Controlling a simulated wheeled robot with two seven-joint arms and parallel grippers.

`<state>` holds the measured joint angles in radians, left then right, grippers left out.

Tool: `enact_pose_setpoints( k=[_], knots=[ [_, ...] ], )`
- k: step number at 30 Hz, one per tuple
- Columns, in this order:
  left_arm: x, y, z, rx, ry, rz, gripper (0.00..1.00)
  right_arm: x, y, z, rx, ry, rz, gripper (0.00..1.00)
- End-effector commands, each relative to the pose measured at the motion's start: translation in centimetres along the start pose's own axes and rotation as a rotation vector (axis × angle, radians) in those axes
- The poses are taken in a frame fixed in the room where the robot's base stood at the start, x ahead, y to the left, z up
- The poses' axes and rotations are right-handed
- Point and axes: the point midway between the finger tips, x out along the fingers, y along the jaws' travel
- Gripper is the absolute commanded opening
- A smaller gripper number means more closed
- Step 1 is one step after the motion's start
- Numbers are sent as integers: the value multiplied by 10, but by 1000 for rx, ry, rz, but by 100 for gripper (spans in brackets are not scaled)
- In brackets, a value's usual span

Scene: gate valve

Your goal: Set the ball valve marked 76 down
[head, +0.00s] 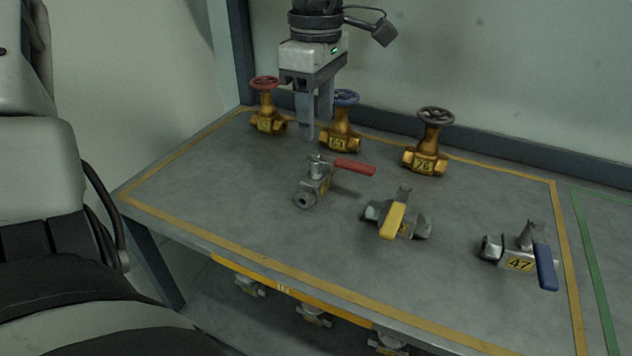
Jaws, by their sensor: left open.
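Three steel ball valves lie on the grey bench. The one with a red lever (311,192) sits nearest below my gripper; its yellow tag is too small to read surely. The one with a yellow lever (393,221) has its tag mostly hidden behind the lever. The one with a blue lever (515,262) is marked 47. I cannot tell by reading which carries 76. My left gripper (316,118) points down, open and empty, above and behind the red-lever valve, apart from it. It stands in front of the brass valves in this view. My right gripper is not in view.
Brass gate valves stand along the back: red wheel (265,105), blue wheel (341,125) and black wheel (428,145). The bench (215,190) has a yellow border line and is clear at its left. More valves show on a lower level (313,316). A wall rises behind.

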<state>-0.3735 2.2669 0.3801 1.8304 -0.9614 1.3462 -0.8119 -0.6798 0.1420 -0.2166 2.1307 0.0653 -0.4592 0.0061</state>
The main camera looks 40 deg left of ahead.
Motion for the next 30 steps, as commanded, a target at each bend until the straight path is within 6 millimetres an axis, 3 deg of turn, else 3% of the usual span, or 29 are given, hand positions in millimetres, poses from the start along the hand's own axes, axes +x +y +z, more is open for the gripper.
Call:
enact_pose_setpoints(
  k=[3,11,18,28,30],
  knots=[
    [18,0,0,0,0,-2,47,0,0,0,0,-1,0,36],
    [37,-2,0,-1,-1,-3,47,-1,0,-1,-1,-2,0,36],
    [72,-4,1,-2,0,-2,47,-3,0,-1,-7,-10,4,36],
    [79,-3,1,-2,-2,2,47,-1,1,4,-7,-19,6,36],
    [79,-3,1,-2,-2,2,28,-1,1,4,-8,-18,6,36]
  ],
)
